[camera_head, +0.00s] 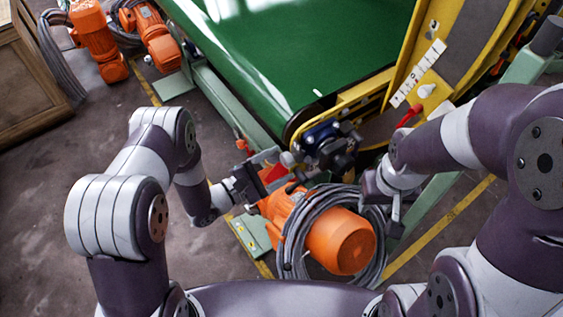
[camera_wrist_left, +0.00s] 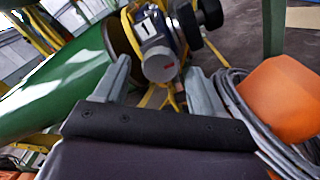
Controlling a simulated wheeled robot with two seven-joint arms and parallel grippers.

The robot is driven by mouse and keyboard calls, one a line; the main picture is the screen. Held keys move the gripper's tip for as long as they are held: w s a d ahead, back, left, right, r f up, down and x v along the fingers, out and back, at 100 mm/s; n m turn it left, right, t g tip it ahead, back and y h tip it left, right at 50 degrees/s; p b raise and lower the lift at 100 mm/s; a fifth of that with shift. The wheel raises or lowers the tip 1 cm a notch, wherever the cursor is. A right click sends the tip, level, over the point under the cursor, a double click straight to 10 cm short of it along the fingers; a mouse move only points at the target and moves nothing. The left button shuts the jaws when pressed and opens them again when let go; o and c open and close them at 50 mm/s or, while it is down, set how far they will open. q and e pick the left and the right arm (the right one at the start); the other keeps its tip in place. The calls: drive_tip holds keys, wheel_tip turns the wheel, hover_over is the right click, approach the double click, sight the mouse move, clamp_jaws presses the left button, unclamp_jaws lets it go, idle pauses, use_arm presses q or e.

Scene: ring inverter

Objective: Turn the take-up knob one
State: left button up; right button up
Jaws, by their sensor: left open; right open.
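The take-up unit (camera_head: 322,138) is a dark blue block at the near end of the green conveyor. In the left wrist view its block (camera_wrist_left: 150,27) carries a "1" label, with a grey round end (camera_wrist_left: 160,66) facing me and black knob parts (camera_wrist_left: 190,22) beside it. My left gripper (camera_head: 280,169) is open just left of the unit; in its wrist view the fingers (camera_wrist_left: 162,88) stand apart, with the grey round end beyond the gap. I cannot tell whether they touch it. My right gripper (camera_head: 381,205) is open, beside the cable coil, apart from the unit.
An orange motor (camera_head: 340,240) wrapped in a grey cable coil (camera_head: 290,245) lies below the unit. The green belt (camera_head: 290,50) has a yellow frame (camera_head: 440,50) on its right. More orange motors (camera_head: 95,40) stand at the back left.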

use_arm(q)
drive_tip(key=shift+w+d, duration=0.45)
drive_tip(key=shift+d, duration=0.15)
drive_tip(key=c, duration=1.1)
drive_tip(key=shift+o, duration=0.2)
drive_tip(key=shift+m, duration=0.3)
